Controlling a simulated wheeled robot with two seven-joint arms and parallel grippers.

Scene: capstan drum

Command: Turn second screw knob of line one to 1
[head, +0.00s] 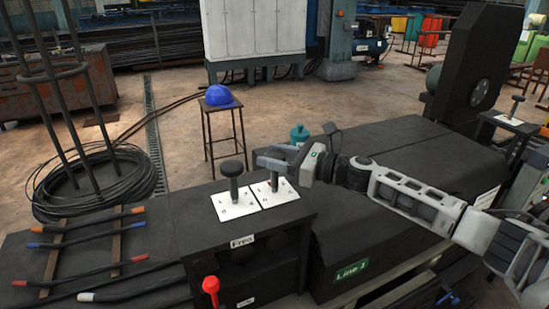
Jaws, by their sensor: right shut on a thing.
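The first screw knob (231,173) stands upright on the left plate (233,206). The second screw knob (274,183) stands on the right plate (277,199). My right gripper (270,160) reaches in from the right and is shut on the top of the second knob, hiding much of its head. The dial numbers are too small to read surely. My left gripper is not in view.
A red-handled lever (210,287) sticks out at the stand's front. Cables with coloured ends (85,225) lie at the left. A blue helmet (219,96) rests on a stool behind. Another knob (516,105) stands at the far right. The dark machine cover (385,160) lies beneath my right arm.

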